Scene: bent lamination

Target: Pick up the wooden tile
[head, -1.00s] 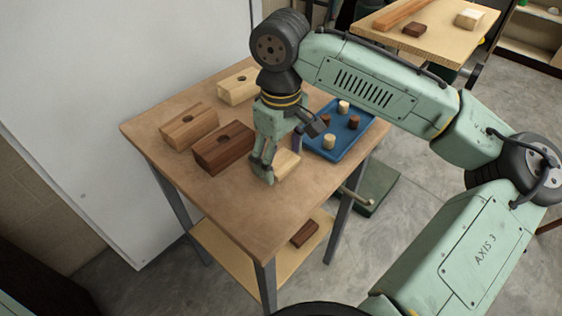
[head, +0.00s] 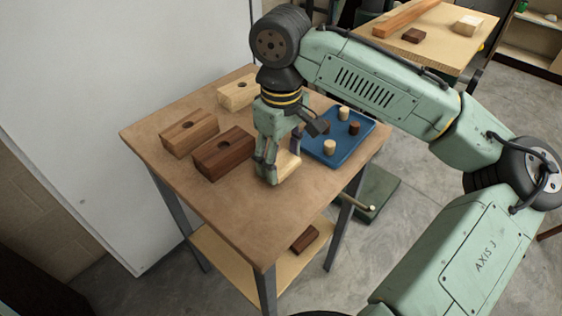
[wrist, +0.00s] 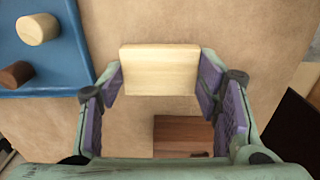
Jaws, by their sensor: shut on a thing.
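The wooden tile (wrist: 160,70) is a pale, flat rectangular block. In the wrist view it sits between the two purple-padded fingers of my gripper (wrist: 162,82), which is shut on it at its left and right sides. In the head view my gripper (head: 277,175) points down over the right part of the wooden table (head: 215,205), with the tile (head: 288,164) partly hidden behind a finger. The tile is at or very near the tabletop; I cannot tell whether it touches.
A blue tray (head: 335,157) with several small pegs stands just right of my gripper. Three blocks with holes, dark (head: 222,153), medium (head: 188,133) and pale (head: 238,92), stand to the left. The table's front is clear. A dark block (head: 304,239) lies on the lower shelf.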

